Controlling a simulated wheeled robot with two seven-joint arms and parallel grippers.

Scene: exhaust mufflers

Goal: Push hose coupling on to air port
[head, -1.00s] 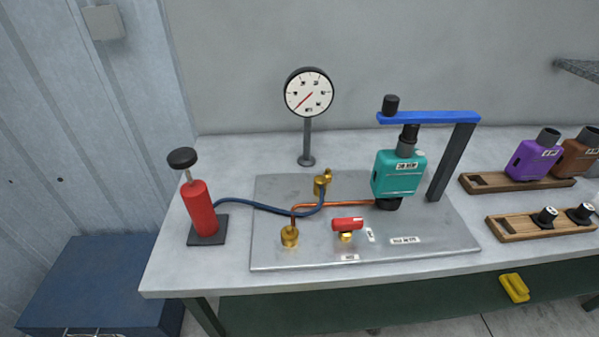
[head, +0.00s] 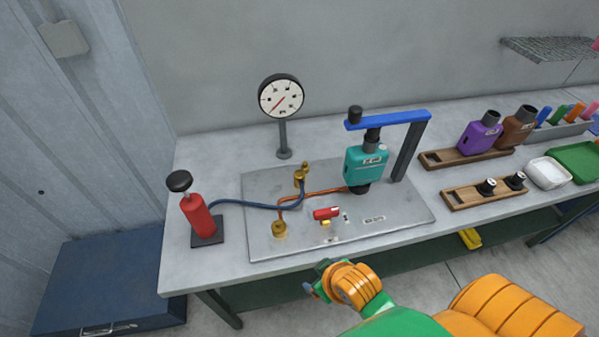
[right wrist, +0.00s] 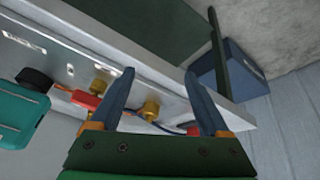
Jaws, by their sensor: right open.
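I cannot tell whether the coupling is seated on a port. My right gripper (head: 314,289) is in front of the bench edge, apart from the fittings. In the right wrist view its fingers (right wrist: 160,77) are open and empty, with a brass fitting (right wrist: 150,109) beyond them.
A red-handled valve (head: 326,213) sits near the plate's front edge. A gauge (head: 281,96) on a post stands behind. A blue clamp arm (head: 390,119) reaches over the muffler. Wooden racks (head: 490,194) and trays lie right. A blue cabinet (head: 110,280) stands left below the bench.

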